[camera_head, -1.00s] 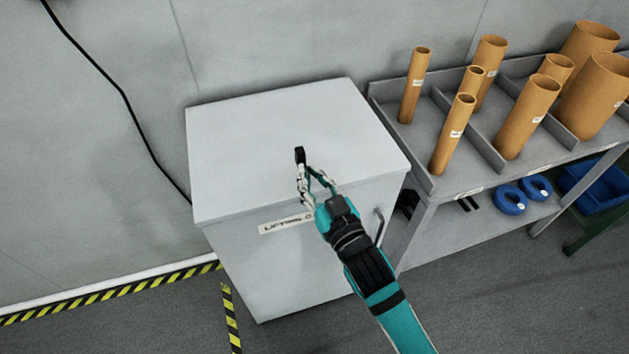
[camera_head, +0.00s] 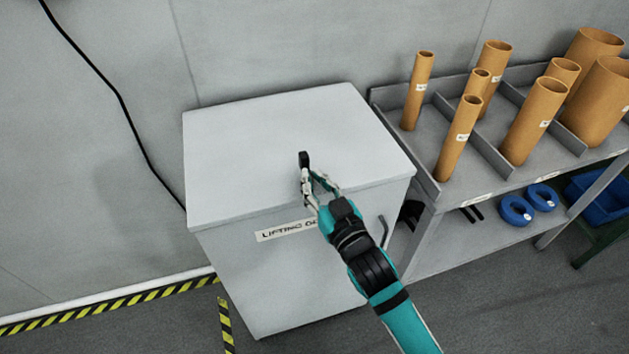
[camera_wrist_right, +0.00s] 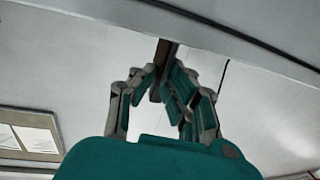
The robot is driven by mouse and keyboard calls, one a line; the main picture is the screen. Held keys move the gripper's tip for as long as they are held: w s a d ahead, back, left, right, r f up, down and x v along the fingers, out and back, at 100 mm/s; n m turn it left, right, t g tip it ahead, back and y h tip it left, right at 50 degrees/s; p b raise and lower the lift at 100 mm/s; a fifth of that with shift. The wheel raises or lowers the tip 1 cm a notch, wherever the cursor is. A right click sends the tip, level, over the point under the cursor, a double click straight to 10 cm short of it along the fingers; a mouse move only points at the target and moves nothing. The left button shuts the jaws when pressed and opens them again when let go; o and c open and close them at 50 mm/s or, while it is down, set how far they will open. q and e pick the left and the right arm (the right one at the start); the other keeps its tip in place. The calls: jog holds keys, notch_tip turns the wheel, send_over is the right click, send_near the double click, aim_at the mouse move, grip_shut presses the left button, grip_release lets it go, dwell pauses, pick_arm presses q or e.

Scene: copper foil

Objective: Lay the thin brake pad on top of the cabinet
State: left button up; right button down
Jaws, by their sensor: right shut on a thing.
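The thin brake pad is a small dark piece (camera_head: 304,159), held at the fingertips of my right gripper (camera_head: 308,180). The gripper is shut on it, over the front part of the cabinet's flat top; the head view does not make clear whether the pad touches the top. The cabinet (camera_head: 270,130) is light grey with a bare top and a label on its front. In the right wrist view the pad (camera_wrist_right: 163,55) shows as a dark brown strip between the fingers (camera_wrist_right: 162,85). My left gripper is not in view.
A grey shelf unit (camera_head: 437,180) stands right of the cabinet, with several cardboard tubes (camera_head: 535,120) upright on it and blue rings (camera_head: 515,209) below. A black cable (camera_head: 125,110) hangs on the wall at left. Yellow-black tape (camera_head: 120,301) marks the floor. The rest of the cabinet top is clear.

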jog(key=c, duration=1.4)
grip_release()
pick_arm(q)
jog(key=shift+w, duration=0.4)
pick_arm(e)
jog(key=shift+r, duration=0.15)
jog(key=shift+s+d, duration=0.15)
jog(key=shift+s, duration=0.15)
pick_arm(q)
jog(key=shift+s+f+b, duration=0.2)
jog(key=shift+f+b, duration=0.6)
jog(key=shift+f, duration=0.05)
pick_arm(e)
jog(key=v, duration=1.1)
jog(key=shift+s, duration=0.15)
